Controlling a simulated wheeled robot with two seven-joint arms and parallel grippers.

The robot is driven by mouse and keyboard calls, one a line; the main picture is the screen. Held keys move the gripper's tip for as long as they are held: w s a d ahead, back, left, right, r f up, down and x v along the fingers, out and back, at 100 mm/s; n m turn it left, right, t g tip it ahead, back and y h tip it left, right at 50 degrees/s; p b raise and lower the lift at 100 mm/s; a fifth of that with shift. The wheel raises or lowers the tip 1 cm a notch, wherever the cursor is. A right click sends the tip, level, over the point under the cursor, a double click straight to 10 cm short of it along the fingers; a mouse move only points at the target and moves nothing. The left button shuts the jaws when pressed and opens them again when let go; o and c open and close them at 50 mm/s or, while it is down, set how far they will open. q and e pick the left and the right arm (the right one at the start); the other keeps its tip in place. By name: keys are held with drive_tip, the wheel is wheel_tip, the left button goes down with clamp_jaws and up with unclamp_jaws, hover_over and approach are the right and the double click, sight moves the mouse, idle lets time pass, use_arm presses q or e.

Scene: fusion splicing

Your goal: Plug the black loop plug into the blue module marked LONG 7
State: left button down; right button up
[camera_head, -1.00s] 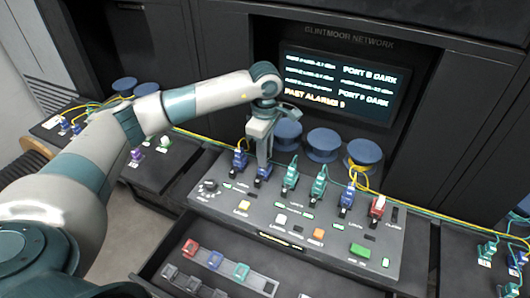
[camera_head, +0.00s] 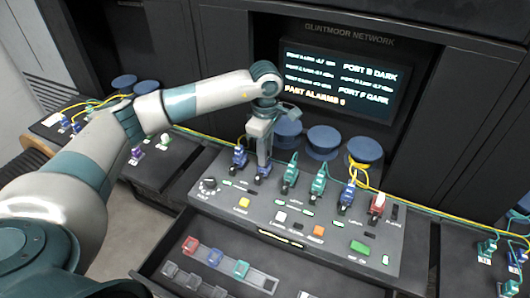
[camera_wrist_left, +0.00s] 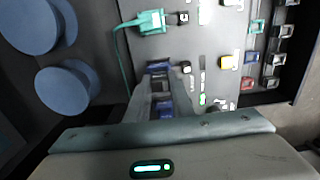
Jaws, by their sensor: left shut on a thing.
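My left gripper (camera_head: 262,166) points down at the back row of the console and is shut on a small dark thing, taken to be the black loop plug (camera_wrist_left: 158,84). The fingers hide most of it. A blue module (camera_head: 263,173) sits in the console right under the fingertips; it also shows between them in the left wrist view (camera_wrist_left: 158,68). I cannot read its marking, nor tell whether the plug is fully seated. Another blue module (camera_head: 239,158) with a cable stands just to its left. My right gripper is not in view.
Green modules (camera_head: 290,178) with cables stand close to the right, followed by a blue one (camera_head: 347,197) and a red one (camera_head: 377,204). The open drawer (camera_head: 150,271) in front holds a rack of coloured and dark pieces. Blue spools (camera_head: 323,141) stand behind.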

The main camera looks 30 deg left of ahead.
use_arm(q)
drive_tip(key=shift+f+b, duration=0.35)
drive_tip(key=shift+f, duration=0.05)
drive_tip(key=c, duration=1.5)
unclamp_jaws()
drive_tip(key=shift+o, duration=0.2)
drive_tip(key=shift+r, duration=0.1)
drive_tip(key=shift+r, duration=0.45)
wheel_tip(320, 180, up, 16)
drive_tip(key=b, duration=0.5)
drive_tip(key=shift+r, duration=0.2)
